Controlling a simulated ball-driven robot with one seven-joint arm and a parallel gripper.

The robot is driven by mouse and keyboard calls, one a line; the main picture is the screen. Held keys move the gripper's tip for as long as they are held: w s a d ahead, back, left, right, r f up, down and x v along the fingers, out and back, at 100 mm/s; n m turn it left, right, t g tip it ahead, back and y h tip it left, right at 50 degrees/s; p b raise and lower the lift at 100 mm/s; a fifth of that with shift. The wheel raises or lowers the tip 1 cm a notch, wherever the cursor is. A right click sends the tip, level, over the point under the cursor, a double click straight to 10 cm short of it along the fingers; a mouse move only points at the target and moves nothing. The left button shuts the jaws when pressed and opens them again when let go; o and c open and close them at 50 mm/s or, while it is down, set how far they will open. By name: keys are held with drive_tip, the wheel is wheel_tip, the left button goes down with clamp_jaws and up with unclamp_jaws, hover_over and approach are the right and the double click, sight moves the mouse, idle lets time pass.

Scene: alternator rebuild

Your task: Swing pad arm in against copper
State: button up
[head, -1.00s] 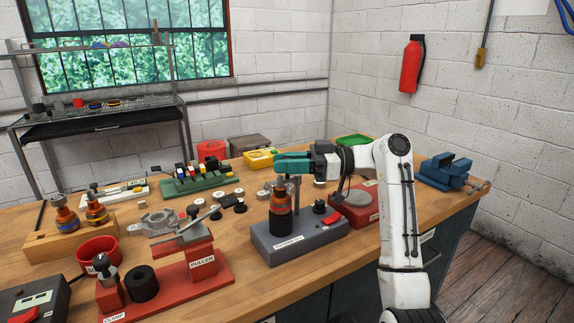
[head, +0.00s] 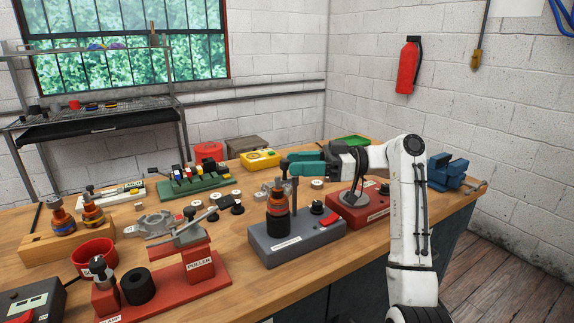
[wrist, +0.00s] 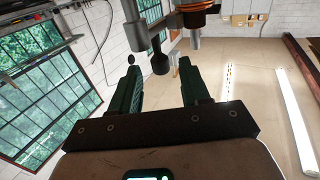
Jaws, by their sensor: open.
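A rotor with a copper-coloured band (head: 278,192) stands upright in a grey fixture (head: 265,253) with a black lower body. A thin grey post (head: 294,190) rises just right of it; I cannot tell for sure which part is the pad arm. My gripper (head: 291,160) has teal fingers, open and empty, level with the rotor's top and just to its right. In the wrist view the fingers (wrist: 160,88) are spread apart. A dark round-ended piece (wrist: 160,62) shows beyond and between their tips, with the copper-coloured part (wrist: 198,12) at the top edge.
A red puller stand (head: 200,258) is left of the fixture. A red base with a grey disc (head: 355,198) is to its right, below my arm. A blue vise (head: 452,172) stands at the right end. Several small parts lie behind the fixture.

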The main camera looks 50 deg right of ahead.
drive_tip(key=v, duration=0.7)
idle(0.4)
